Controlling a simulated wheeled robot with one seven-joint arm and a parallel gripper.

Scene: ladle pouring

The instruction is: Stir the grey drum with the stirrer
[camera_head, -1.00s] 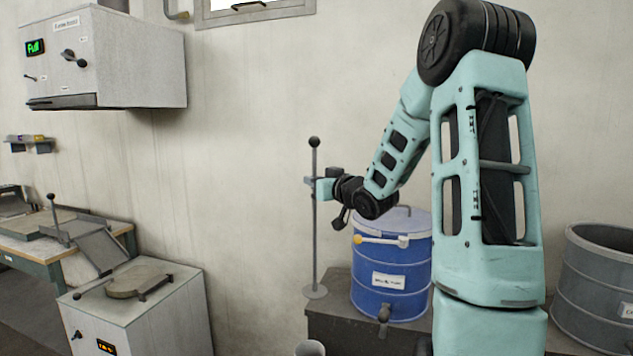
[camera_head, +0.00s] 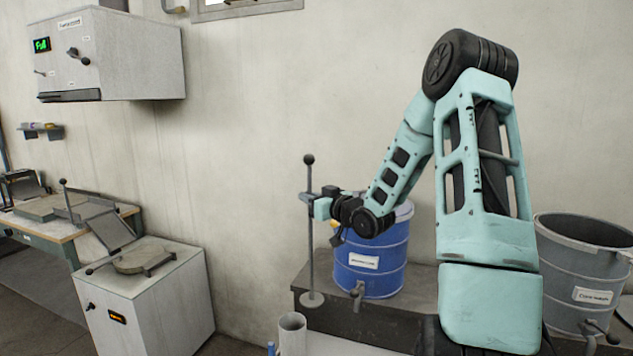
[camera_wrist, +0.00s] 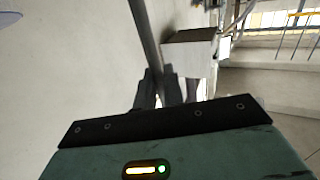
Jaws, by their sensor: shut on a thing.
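The stirrer (camera_head: 310,240) is a thin grey upright rod with a dark ball on top and a flat disc at its foot. My gripper (camera_head: 307,198) is shut on the upper part of its rod. In the wrist view the rod (camera_wrist: 146,38) runs up from between my fingers (camera_wrist: 160,88). The disc shows against the left end of the dark bench; I cannot tell whether it touches. The grey drum (camera_head: 568,264) is open-topped, with a label and a tap, at the far right. Its inside is mostly hidden. My arm stands between it and the stirrer in the picture.
A blue drum (camera_head: 370,277) with a label and tap stands on the dark bench (camera_head: 330,316), just right of the stirrer, partly behind my arm. A grey tube-like container (camera_head: 292,335) is at the bottom. A white cabinet (camera_head: 150,305) stands left. The wall is behind.

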